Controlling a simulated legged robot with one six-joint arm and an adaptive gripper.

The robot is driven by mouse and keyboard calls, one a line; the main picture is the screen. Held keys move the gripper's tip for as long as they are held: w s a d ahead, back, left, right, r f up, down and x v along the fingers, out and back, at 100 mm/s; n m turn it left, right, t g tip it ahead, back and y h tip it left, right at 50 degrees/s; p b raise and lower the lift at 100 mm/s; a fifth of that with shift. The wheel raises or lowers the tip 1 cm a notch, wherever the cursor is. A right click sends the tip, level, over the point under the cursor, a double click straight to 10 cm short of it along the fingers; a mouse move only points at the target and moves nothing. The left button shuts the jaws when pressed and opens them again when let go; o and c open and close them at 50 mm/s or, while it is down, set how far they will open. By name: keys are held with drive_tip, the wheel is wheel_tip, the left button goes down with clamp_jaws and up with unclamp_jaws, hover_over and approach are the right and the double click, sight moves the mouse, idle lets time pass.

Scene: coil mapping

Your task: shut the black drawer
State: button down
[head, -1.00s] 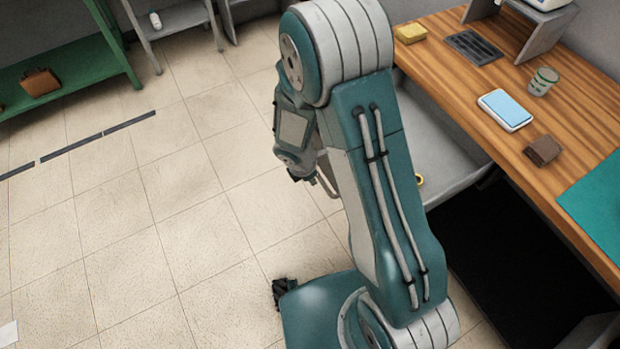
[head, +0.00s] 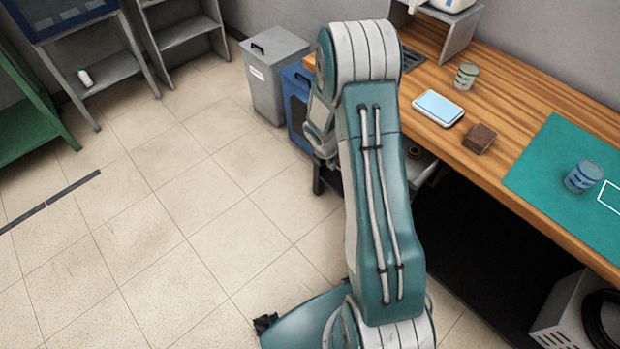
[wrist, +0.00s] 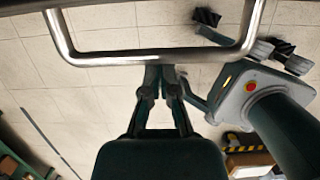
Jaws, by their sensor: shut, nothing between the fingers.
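The open drawer (head: 419,168) shows as a small grey-walled patch under the desk's front edge in the head view, with a dark ring-shaped thing in it. My arm hides most of it, including its front. In the wrist view a pale metal bar handle (wrist: 150,57) crosses the top of the picture. My gripper (wrist: 160,72) is shut and empty, with its fingertips at the handle's long bar. I cannot tell whether they touch it. My arm hides the gripper in the head view.
A grey bin (head: 273,75) and a blue container (head: 297,105) stand beyond my arm.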

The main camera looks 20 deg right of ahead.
drive_tip(key=w+d, duration=0.1)
drive_tip(key=d, duration=0.2)
drive_tip(key=w+d, duration=0.1)
drive_tip(key=d, duration=0.2)
drive_tip(key=w+d, duration=0.1)
drive_tip(key=d, duration=0.2)
drive_tip(key=shift+w+d, duration=0.1)
drive_tip(key=shift+d, duration=0.25)
drive_tip(key=shift+a, duration=0.1)
